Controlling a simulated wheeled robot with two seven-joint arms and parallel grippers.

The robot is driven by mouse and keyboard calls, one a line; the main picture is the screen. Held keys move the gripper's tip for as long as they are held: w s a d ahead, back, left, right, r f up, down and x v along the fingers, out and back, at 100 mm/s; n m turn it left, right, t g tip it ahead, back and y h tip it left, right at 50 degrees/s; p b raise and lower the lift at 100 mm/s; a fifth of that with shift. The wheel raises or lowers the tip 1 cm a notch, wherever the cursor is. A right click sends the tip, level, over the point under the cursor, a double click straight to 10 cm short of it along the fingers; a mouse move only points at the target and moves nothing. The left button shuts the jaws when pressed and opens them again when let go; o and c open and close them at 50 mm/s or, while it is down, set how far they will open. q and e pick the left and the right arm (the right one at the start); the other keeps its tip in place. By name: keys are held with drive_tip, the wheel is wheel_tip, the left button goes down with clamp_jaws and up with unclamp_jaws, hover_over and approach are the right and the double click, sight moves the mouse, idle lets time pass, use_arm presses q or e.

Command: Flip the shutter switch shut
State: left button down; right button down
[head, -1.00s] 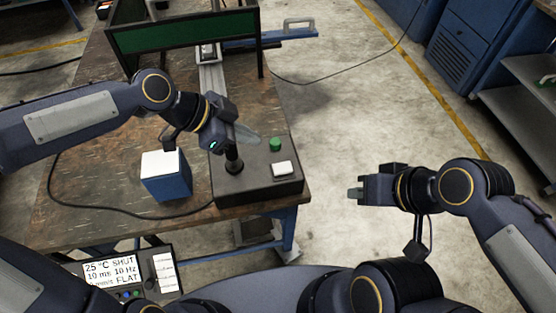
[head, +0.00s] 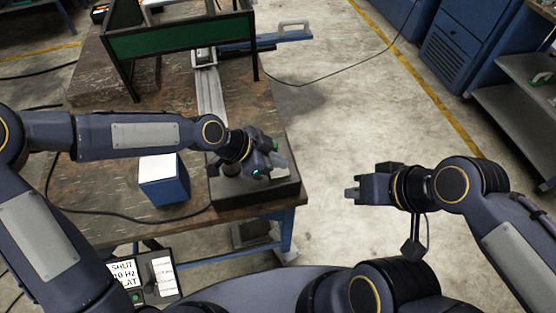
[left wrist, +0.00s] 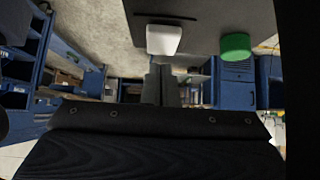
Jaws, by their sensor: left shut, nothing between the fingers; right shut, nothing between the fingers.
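The control box (head: 250,197) is a dark block at the front right corner of the table. The left wrist view shows a white rocker switch (left wrist: 163,39) on its face, beside a round green button (left wrist: 235,46). I take this rocker for the shutter switch; its tilt cannot be told. My left gripper (head: 277,161) is over the right part of the box and largely covers the switch in the head view. Its shut fingers (left wrist: 160,84) point toward the white switch; contact cannot be told. My right gripper (head: 352,192) is shut and empty, off the table to the right.
A blue box with a white top (head: 160,167) stands left of the control box. A display panel (head: 124,273) at the lower left reads "SHUT". A green-panelled frame (head: 180,40) stands at the back over a metal rail (head: 209,90). A cable crosses the table.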

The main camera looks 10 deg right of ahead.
use_arm(q)
drive_tip(key=shift+f, duration=0.45)
drive_tip(key=shift+f, duration=0.15)
drive_tip(key=shift+d, duration=0.15)
drive_tip(key=shift+d+b, duration=0.5)
drive_tip(key=shift+d, duration=0.25)
